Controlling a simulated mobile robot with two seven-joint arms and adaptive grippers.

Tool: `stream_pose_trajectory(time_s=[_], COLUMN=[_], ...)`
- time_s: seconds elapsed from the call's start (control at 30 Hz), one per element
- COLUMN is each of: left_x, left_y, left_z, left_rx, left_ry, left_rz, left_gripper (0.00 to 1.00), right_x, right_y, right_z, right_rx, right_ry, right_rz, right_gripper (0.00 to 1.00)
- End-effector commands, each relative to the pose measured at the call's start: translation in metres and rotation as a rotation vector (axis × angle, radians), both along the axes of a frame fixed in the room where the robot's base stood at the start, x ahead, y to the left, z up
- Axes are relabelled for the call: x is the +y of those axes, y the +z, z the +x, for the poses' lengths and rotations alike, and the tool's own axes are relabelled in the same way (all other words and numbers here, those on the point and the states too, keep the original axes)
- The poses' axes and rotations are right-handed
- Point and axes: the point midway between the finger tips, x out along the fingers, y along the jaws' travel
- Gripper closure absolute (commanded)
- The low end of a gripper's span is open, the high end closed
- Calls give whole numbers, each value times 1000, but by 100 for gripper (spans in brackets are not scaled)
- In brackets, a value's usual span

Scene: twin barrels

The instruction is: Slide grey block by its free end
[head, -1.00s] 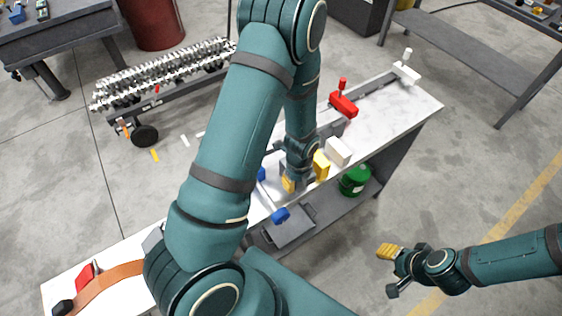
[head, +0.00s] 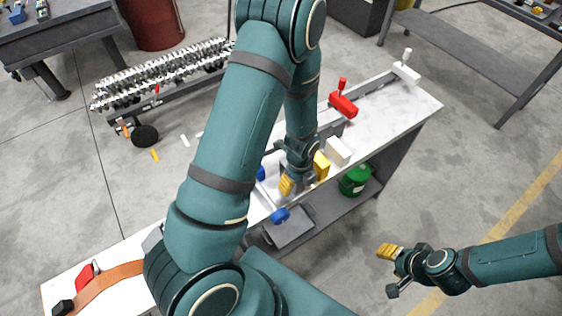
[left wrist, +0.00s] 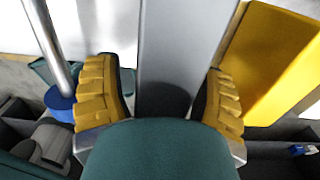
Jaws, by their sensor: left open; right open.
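The grey block (left wrist: 182,45) shows in the left wrist view as a long grey bar running up from between the yellow fingers of my left gripper (left wrist: 160,100). The fingers are open, one on each side, with a gap left of the block; the right finger is close to it, and I cannot tell if they touch. In the head view my left gripper (head: 288,185) is over the front edge of the bench, and my arm hides most of the grey block. My right gripper (head: 388,270) is open and empty, off the bench at lower right.
A yellow block (head: 321,166) stands right of the left gripper, close by in the wrist view (left wrist: 270,60). A white block (head: 338,152) is beyond it. A red clamp (head: 344,104) is farther back. A green bucket (head: 354,181) sits below.

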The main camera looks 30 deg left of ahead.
Motion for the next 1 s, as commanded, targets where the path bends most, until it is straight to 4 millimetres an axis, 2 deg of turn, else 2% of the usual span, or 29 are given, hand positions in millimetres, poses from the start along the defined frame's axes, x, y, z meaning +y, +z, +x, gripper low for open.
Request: stream_pose_trajectory(time_s=[0.4,0.6,0.8,1.0], left_x=[-1,-1,-1,-1], left_y=[73,101,113,114], left_z=[2,1,1,1], left_rx=[-8,-6,-3,-2], left_ry=[-1,-2,-3,-3], left_rz=[-2,-2,0,0], left_gripper=[31,31,31,31], right_x=[0,0,0,0], right_y=[0,0,0,0], right_z=[0,0,0,0], right_rx=[0,0,0,0], right_ry=[0,0,0,0], right_rz=[0,0,0,0], right_gripper=[53,53,53,53])
